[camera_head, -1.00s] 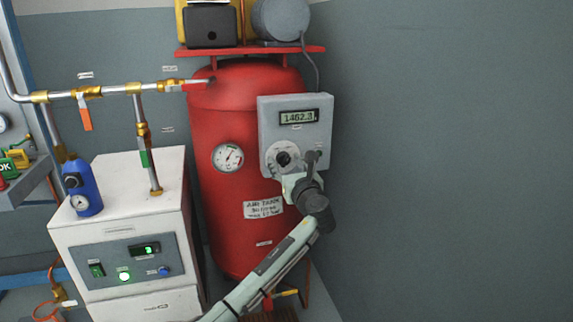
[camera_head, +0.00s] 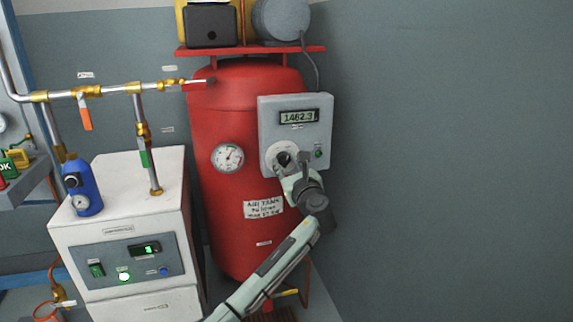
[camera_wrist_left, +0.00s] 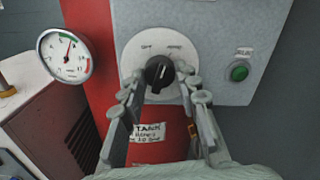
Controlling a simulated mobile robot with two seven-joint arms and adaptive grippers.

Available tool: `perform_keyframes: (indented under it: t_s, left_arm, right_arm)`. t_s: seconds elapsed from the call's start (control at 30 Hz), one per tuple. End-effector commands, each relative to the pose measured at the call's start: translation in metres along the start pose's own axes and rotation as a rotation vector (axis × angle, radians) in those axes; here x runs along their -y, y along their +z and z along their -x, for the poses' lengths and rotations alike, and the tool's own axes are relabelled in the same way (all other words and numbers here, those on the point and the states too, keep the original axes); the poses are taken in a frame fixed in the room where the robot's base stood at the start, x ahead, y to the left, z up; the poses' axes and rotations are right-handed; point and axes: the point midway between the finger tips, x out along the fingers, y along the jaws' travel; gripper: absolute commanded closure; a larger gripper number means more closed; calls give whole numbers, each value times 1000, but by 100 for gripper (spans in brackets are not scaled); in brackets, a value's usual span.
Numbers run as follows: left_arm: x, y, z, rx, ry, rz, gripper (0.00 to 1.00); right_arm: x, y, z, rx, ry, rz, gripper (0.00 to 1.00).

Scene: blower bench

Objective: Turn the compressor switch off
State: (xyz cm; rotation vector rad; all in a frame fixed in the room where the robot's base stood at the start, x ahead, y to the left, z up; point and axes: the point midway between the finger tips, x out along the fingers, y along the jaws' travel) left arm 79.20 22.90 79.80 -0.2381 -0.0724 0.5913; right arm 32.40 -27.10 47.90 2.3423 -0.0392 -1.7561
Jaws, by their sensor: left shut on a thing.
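The compressor switch is a black rotary knob (camera_head: 284,158) on a pale round dial, low on the grey control box (camera_head: 266,115) fixed to the front of the red air tank. In the left wrist view the knob (camera_wrist_left: 158,73) sits below two small labels; the left one reads OFF, the right one is hard to read. My left gripper (camera_head: 283,168) is at the knob, reaching from below right. In the left wrist view its fingers (camera_wrist_left: 160,84) lie on either side of the knob and are shut on it. My right gripper is out of view.
A green lamp (camera_wrist_left: 239,72) is right of the dial. The box display (camera_head: 298,117) reads about 1462. A pressure gauge (camera_head: 228,157) is on the red tank (camera_head: 225,220). A white cabinet (camera_head: 120,205) with a blue bottle (camera_head: 84,190) stands left. Bare wall is right.

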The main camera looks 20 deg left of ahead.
Motion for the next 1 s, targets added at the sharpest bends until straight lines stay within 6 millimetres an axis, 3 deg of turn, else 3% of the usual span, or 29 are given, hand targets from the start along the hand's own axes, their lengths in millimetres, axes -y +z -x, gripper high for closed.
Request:
perform_keyframes:
  t_s: [0.23,0.77,1.0]
  left_arm:
    - [1,-2,1,-1,0,236,98]
    - [1,-1,1,0,0,671,98]
    - [1,0,0,0,1,775,98]
  right_arm:
    - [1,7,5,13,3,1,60]
    - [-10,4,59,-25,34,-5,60]
    - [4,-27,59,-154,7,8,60]
